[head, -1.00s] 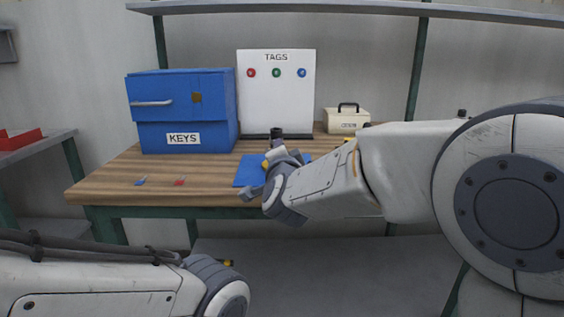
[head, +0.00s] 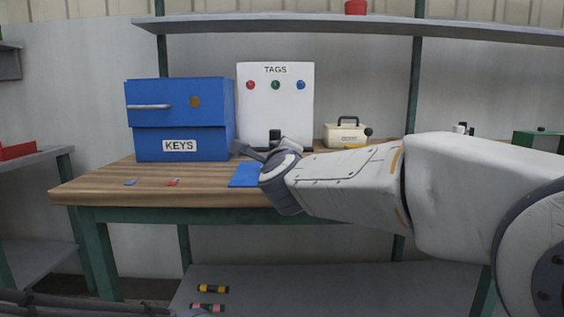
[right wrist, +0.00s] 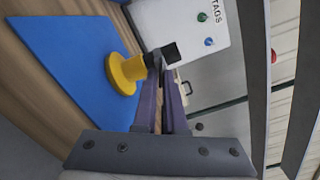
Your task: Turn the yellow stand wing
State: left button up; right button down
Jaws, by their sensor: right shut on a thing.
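The yellow stand (right wrist: 125,72) shows in the right wrist view, with a round base on the blue mat (right wrist: 75,50) and a short post. A black block-like piece (right wrist: 171,53) sits at the end of the post, by my fingertips. My right gripper (right wrist: 156,62) is shut on this end of the stand, seemingly its wing; the exact contact is hard to make out. In the head view my right gripper (head: 258,150) is over the back of the blue mat (head: 247,174), and my wrist hides the stand. My left gripper is out of view.
A blue KEYS cabinet (head: 180,120) stands at the left of the wooden table (head: 110,187). A white TAGS board (head: 275,110) and a cream box (head: 345,135) stand behind. Blue and red keys (head: 172,182) lie at the front left. Yellow and pink cylinders (head: 208,307) lie below.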

jog(key=shift+a+f+m+b, duration=0.15)
jog(key=shift+m+b, duration=0.55)
jog(key=shift+m, duration=0.45)
jog(key=shift+d+f+m+b, duration=0.1)
jog(key=shift+m+b, duration=0.6)
jog(key=shift+m, duration=0.75)
jog(key=c, duration=1)
grip_release()
jog(key=shift+c, duration=0.2)
jog(key=shift+s+r, duration=0.1)
jog(key=s+p, duration=0.1)
jog(key=s, duration=0.9)
jog(key=shift+s+d+p, duration=0.15)
jog(key=shift+d+p, duration=0.05)
jog(key=shift+p, duration=0.15)
